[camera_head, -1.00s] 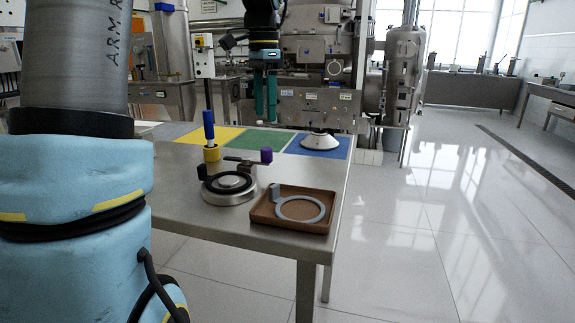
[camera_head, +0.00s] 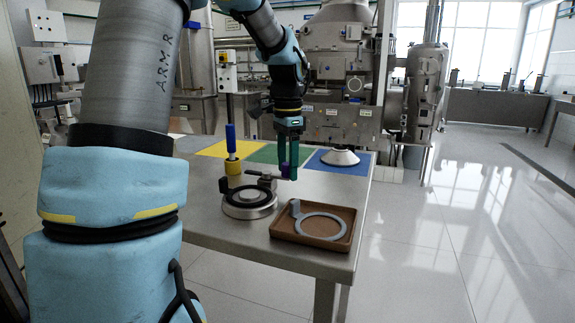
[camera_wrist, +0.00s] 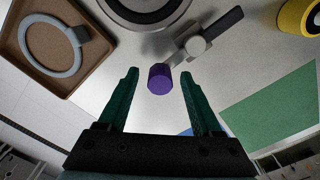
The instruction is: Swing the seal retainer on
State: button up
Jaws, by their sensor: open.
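The seal retainer appears to be the swing lever (camera_head: 262,175) with a purple knob (camera_head: 285,171) at its end. It pivots on a small post beside a round steel seat (camera_head: 248,210) with a black ring on top. The lever points away from the seat, not across it. My gripper (camera_head: 288,176) is low at the knob, with green fingers pointing down. In the wrist view the purple knob (camera_wrist: 159,79) sits between the two open fingertips (camera_wrist: 159,72), with gaps on both sides. The lever (camera_wrist: 200,42) and seat rim (camera_wrist: 145,12) show beyond.
A brown tray (camera_head: 276,233) holding a grey ring with a tab (camera_head: 321,225) lies right of the seat. A blue tool in a yellow holder (camera_head: 232,167) stands behind left.

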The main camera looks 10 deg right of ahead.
jog(key=shift+c, duration=0.3)
grip_shut()
jog(key=shift+r, duration=0.1)
jog(key=n+p, duration=0.1)
jog(key=w+n+p, duration=0.1)
jog(key=n+p, duration=0.1)
jog(key=shift+w+d+r, duration=0.15)
jog(key=shift+w+d, duration=0.1)
jog(key=shift+d, duration=0.05)
jog(key=w+n+p, duration=0.1)
jog(key=n, duration=0.1)
jog(key=w+n+p, duration=0.1)
jog(key=n+p, duration=0.1)
jog(key=n, duration=0.1)
jog(key=shift+w, duration=0.1)
jog(key=w+n+p, duration=0.1)
jog(key=n+p, duration=0.1)
jog(key=n, duration=0.1)
jog(key=shift+w+a+n, duration=0.3)
jog(key=shift+w, duration=0.05)
jog(key=shift+w+a+n+p, duration=0.25)
jog(key=shift+n+p, duration=0.1)
jog(key=shift+n, duration=0.4)
jog(key=shift+w+a+n+p, duration=0.2)
jog(key=shift+w+n+p, duration=0.15)
jog(key=shift+n, duration=0.35)
jog(key=shift+w+a+n+p, duration=0.25)
jog(key=shift+n+p, duration=0.15)
jog(key=shift+n, duration=0.35)
jog(key=shift+f, duration=0.2)
